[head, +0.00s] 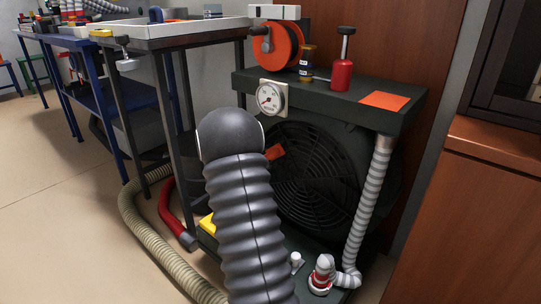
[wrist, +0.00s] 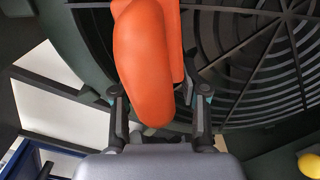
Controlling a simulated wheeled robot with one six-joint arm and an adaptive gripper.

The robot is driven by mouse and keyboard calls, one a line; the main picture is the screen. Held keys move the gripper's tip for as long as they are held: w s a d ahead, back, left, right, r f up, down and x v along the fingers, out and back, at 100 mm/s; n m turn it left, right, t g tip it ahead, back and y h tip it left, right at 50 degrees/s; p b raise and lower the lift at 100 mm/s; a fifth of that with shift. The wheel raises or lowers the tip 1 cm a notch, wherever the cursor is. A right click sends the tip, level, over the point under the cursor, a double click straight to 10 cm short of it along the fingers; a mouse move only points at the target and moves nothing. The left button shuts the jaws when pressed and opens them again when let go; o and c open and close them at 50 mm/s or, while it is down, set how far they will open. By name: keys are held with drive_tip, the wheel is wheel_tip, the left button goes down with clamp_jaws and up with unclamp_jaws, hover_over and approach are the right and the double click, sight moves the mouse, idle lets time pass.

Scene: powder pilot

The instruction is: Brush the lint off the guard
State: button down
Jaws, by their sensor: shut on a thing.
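The guard (head: 312,180) is a round black grille on the front of a dark green machine, and it fills the right of the wrist view (wrist: 265,60). My gripper (wrist: 160,95) is shut on a rounded orange handle (wrist: 145,55), which looks like the brush's. The handle lies in front of the guard's left part. A bit of orange (head: 275,152) shows at the guard's upper left in the head view. Bristles are not visible, so I cannot tell whether they touch the guard. I cannot make out lint. My arm hides the gripper in the head view.
A dial gauge (head: 270,97) sits above the guard. The machine's top holds an orange reel (head: 279,45), a small jar (head: 307,62), a red bottle (head: 342,75) and an orange square (head: 385,101). A grey ribbed hose (head: 367,200) runs down the right. A cart (head: 180,40) stands left.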

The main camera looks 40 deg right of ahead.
drive_tip(key=shift+s+a, duration=0.15)
drive_tip(key=shift+a, duration=1.1)
drive_tip(key=shift+s+a, duration=0.1)
drive_tip(key=shift+a, duration=1.1)
drive_tip(key=shift+s+a, duration=0.1)
drive_tip(key=shift+a, duration=1.45)
